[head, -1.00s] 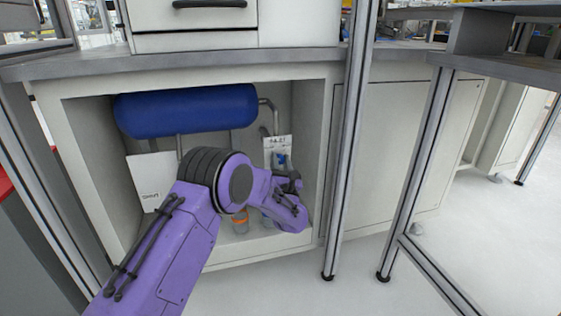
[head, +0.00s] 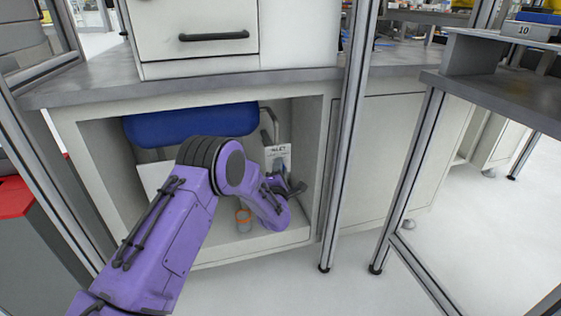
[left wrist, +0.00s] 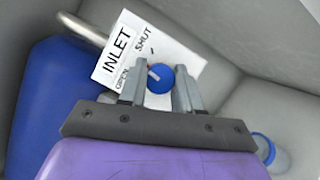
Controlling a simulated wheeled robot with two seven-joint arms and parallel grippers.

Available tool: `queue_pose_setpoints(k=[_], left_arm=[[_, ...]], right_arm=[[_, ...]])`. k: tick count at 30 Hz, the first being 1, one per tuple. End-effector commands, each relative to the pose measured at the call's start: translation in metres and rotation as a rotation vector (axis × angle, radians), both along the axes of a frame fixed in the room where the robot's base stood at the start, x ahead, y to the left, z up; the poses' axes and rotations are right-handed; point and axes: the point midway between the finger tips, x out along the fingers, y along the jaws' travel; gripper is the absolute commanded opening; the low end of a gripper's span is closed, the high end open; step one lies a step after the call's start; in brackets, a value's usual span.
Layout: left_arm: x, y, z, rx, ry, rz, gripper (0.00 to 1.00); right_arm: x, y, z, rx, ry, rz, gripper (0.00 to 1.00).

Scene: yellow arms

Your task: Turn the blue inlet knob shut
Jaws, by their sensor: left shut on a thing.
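The blue inlet knob (left wrist: 161,79) sits in front of a white card (left wrist: 150,50) printed INLET, OPEN and SHUT. Its pale pointer mark, with red near its tip, points up and left in the left wrist view, roughly between the two words. My left gripper (left wrist: 157,85) has one finger on each side of the knob and is shut on it. In the head view my purple left arm reaches into the cabinet, and the left gripper (head: 285,186) is just below the card (head: 278,154), mostly hiding the knob. My right gripper is not in view.
A blue tank (head: 190,124) with a grey pipe (head: 268,120) fills the cabinet's upper part; it also shows in the left wrist view (left wrist: 45,95). A jar with an orange band (head: 244,220) stands on the cabinet floor. A metal post (head: 345,150) stands right of the opening.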

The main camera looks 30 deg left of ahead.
Motion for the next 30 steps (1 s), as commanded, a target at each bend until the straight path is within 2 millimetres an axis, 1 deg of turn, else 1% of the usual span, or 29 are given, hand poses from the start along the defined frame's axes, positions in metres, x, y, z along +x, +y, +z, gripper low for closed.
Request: queue_pose_setpoints(k=[1, 12, 21, 30], left_arm=[[-0.001, 0.000, 0.004, 0.025, 0.037, 0.000, 0.03], [-0.001, 0.000, 0.004, 0.240, 0.287, 0.000, 0.03], [-0.001, 0.000, 0.002, 0.360, 0.426, -0.001, 0.02], [-0.001, 0.000, 0.000, 0.411, 0.487, 0.000, 0.02]], right_arm=[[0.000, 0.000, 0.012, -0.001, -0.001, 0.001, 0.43], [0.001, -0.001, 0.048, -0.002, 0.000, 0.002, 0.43], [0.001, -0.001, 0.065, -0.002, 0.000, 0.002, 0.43], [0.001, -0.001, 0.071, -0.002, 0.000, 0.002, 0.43]])
